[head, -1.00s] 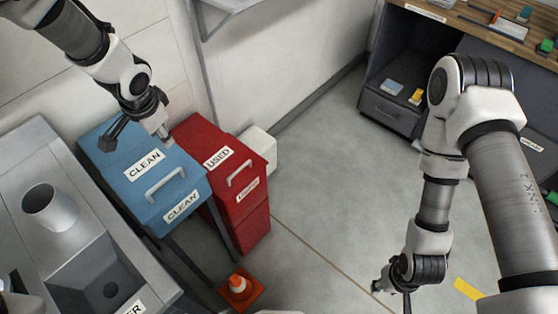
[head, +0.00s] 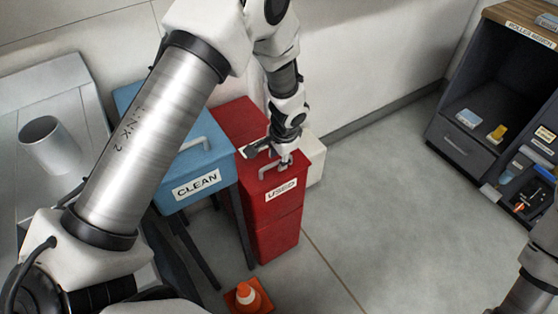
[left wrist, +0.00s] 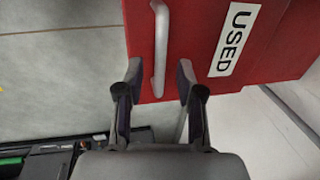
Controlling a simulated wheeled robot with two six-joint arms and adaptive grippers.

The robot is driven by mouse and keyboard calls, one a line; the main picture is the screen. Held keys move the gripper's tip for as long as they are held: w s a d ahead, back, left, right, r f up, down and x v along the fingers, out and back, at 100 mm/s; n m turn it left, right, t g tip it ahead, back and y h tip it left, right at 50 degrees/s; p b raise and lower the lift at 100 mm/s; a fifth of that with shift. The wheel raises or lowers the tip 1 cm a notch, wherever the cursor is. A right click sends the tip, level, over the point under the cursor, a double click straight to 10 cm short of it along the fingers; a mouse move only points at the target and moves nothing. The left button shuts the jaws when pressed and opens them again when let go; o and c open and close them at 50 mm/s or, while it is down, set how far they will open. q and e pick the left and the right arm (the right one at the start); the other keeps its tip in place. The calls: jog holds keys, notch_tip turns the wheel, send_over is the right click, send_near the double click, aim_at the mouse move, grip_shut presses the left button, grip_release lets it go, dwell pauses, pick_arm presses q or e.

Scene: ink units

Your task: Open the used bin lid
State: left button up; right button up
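The red used bin (head: 275,232) stands beside the blue clean bin (head: 190,165), and its lid (head: 235,118) looks shut. A pale bar handle (head: 264,170) is on the lid. My left gripper (head: 285,162) is at this handle and hides part of the lid. In the left wrist view the handle (left wrist: 161,45) reaches between the two fingers of the open gripper (left wrist: 160,72), with a gap on both sides. The lid's USED label (left wrist: 233,40) shows to the right of the handle. My right gripper is out of view.
An orange cone (head: 247,296) stands on the floor in front of the bins. A white box (head: 313,157) is behind the red bin by the wall. A dark cabinet (head: 465,140) stands at the right. The floor between is clear.

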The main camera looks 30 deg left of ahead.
pick_arm(q)
jog(key=shift+f, duration=0.25)
grip_shut()
jog(key=shift+a, duration=0.1)
jog(key=p, duration=0.2)
send_over(248, 134)
jog(key=d, duration=0.1)
jog(key=shift+s, duration=0.2)
grip_release()
